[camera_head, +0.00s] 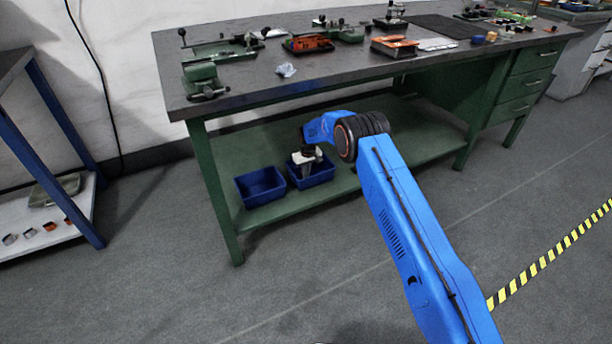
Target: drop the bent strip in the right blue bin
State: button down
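Two blue bins stand side by side on the green lower shelf of the workbench. The right blue bin (318,180) is partly covered by my gripper (308,174). The left blue bin (264,198) looks empty. My gripper points down, with its fingers over or inside the right bin's opening; I cannot tell their exact height. The fingers are too small to show whether they are open or shut. I cannot make out the bent strip, either in the gripper or in the bin.
The green workbench's dark top (240,92) overhangs the shelf (415,150) and carries vises, tools and an orange box (394,45). A bench leg (214,195) stands left of the bins. Another rack (60,120) is at far left. The floor in front is clear.

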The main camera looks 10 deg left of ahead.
jog(key=shift+f, duration=0.35)
jog(key=c, duration=2.1)
grip_release()
jog(key=shift+o, duration=0.3)
jog(key=shift+s+d+f, duration=0.1)
jog(key=shift+s, duration=0.05)
jog(key=r, duration=0.8)
jog(key=shift+s+d+r, duration=0.15)
jog(key=shift+s+r, duration=0.05)
jog(key=shift+r, duration=0.05)
jog(key=shift+d, duration=0.1)
